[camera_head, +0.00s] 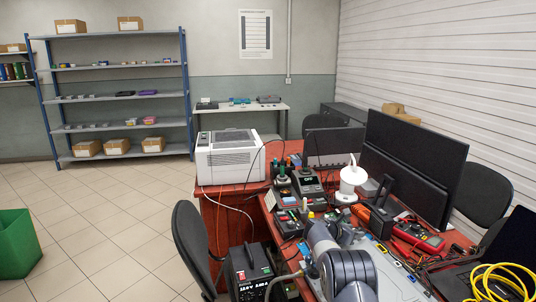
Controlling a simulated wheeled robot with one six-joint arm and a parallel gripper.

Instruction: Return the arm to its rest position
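Grey rounded arm links, which look like mine, show at the bottom centre of the head view, in front of the cluttered red desk (222,222). They hide part of the desk's near side. I cannot make out my gripper or its fingertips in this view. No held object can be seen.
A white boxy machine (229,160) stands on the desk. Monitors (415,160), soldering gear and a yellow coiled hose (502,283) crowd the right. A black chair (190,245) and black unit (249,272) stand in front. The tiled floor at left is clear beside a green bin (17,245).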

